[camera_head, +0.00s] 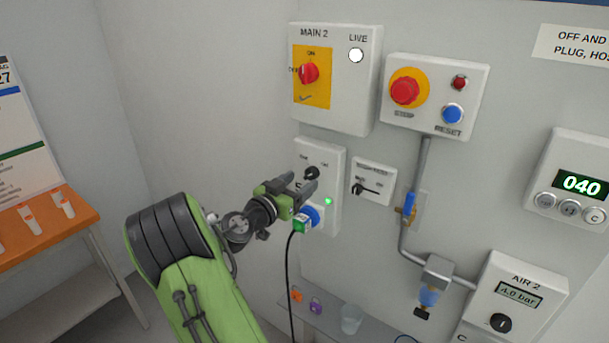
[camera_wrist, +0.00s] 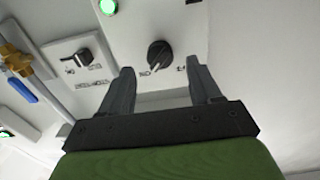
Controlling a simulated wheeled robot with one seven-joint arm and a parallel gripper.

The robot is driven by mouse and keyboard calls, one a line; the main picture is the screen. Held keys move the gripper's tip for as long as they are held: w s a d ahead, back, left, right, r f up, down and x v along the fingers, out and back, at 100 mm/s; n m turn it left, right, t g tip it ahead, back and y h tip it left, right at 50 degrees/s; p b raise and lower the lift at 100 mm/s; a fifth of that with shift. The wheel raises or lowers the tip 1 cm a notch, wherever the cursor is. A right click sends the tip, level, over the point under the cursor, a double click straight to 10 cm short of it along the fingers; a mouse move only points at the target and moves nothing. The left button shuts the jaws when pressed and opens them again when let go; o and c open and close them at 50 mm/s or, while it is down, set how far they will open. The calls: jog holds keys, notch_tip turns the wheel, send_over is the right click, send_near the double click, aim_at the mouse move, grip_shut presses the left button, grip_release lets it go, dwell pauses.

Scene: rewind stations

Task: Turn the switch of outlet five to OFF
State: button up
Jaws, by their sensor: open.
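The outlet box (camera_head: 333,188) on the wall has a black rotary switch (camera_head: 312,173), a lit green lamp (camera_head: 328,201) and a blue socket (camera_head: 313,216) with a green plug in it. The box's number is not readable. In the wrist view the switch (camera_wrist: 159,55) shows beyond and between my fingers, its pointer toward the lower left of that picture. My gripper (camera_head: 303,185) is open in front of the switch. In the wrist view my gripper (camera_wrist: 162,72) has both fingers apart and nothing between them; contact with the switch cannot be told.
A small selector box (camera_head: 373,182) sits right of the outlet, close to my fingers. Above are the MAIN 2 box (camera_head: 336,105) and a stop/reset box (camera_head: 435,92). A pipe with a blue-handled valve (camera_head: 408,205) runs at right. A black cable (camera_head: 289,275) hangs from the plug.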

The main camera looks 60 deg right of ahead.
aim_at(308, 176)
jog(key=d, duration=0.3)
jog(key=shift+s+d, duration=0.2)
jog(key=shift+s, duration=0.05)
jog(key=shift+c, duration=0.3)
jog(key=c, duration=1)
